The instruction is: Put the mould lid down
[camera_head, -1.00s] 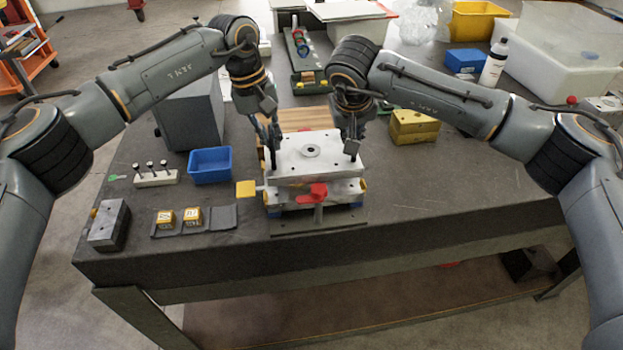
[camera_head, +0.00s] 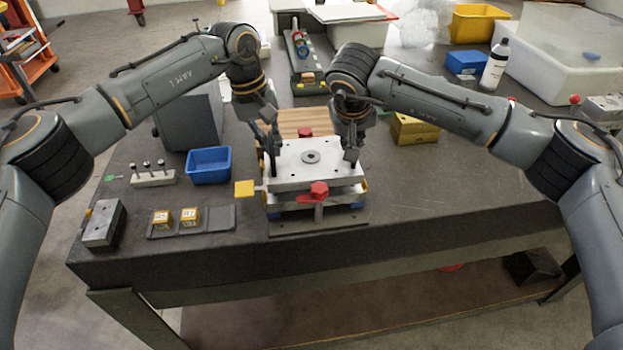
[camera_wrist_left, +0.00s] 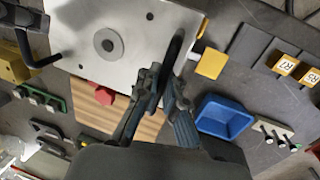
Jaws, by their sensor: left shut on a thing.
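The mould lid (camera_head: 290,158) is a light metal plate with a dark ring at its centre and a black handle at each side. It lies level over the mould base (camera_head: 285,197); I cannot tell whether they touch. My left gripper (camera_head: 271,150) is shut on the lid's left handle. In the left wrist view its fingers (camera_wrist_left: 165,80) close around the black handle. My right gripper (camera_head: 352,152) is at the right handle, its finger closure unclear. A red knob (camera_head: 319,190) stands in front of the lid and another red knob (camera_head: 305,132) behind it.
A yellow tab (camera_head: 244,188) sticks out left of the base. Left of it are a blue bin (camera_head: 209,165), a dark tray (camera_head: 221,219) with yellow blocks, and a metal block (camera_head: 104,223). A yellow block (camera_head: 414,129) stands behind right. The table right of the base is clear.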

